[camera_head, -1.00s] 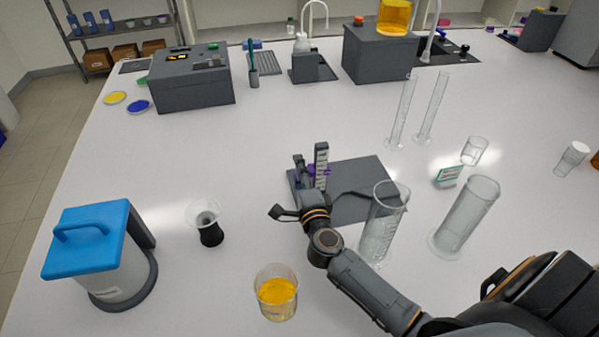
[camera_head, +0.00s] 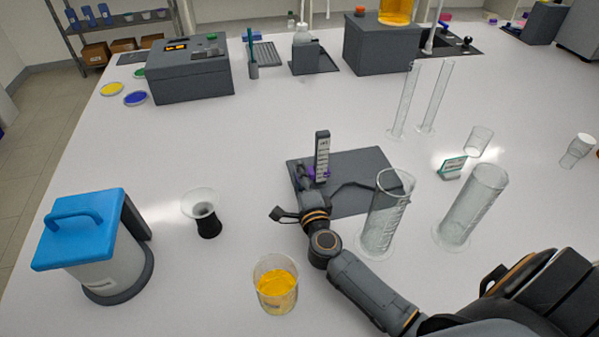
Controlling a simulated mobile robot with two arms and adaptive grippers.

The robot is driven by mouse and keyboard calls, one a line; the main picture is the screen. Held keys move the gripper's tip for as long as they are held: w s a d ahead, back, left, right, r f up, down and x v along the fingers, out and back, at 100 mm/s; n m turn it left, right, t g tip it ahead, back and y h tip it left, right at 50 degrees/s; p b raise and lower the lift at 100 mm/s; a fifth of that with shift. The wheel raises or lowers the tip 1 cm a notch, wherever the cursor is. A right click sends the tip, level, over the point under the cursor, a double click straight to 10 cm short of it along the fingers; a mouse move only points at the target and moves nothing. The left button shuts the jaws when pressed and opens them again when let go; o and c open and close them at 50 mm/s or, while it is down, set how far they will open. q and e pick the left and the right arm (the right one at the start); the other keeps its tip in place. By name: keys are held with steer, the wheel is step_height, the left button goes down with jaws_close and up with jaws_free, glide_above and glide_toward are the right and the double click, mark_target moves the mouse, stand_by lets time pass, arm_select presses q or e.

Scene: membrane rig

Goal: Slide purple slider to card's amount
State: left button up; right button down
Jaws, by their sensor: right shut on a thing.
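The scale stands on a dark grey base plate (camera_head: 368,170). My right gripper (camera_head: 306,180) reaches to the slider from the front and is shut on it; its fingertips are partly hidden. The green-edged card (camera_head: 452,167) stands on the table to the right of the plate, and its writing cannot be read. My left gripper is not in view.
Two glass cylinders (camera_head: 385,215) (camera_head: 472,207) stand close to the right of my arm. A beaker of yellow liquid (camera_head: 275,285) is in front on the left. A black stand with a funnel (camera_head: 205,215) and a blue-lidded device (camera_head: 95,245) stand farther left.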

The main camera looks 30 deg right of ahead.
steer(key=c, duration=0.9)
jaws_free()
steer(key=shift+s+r, duration=0.1)
steer(key=shift+c, duration=0.2)
steer(key=shift+a, duration=0.1)
steer(key=shift+r, duration=0.1)
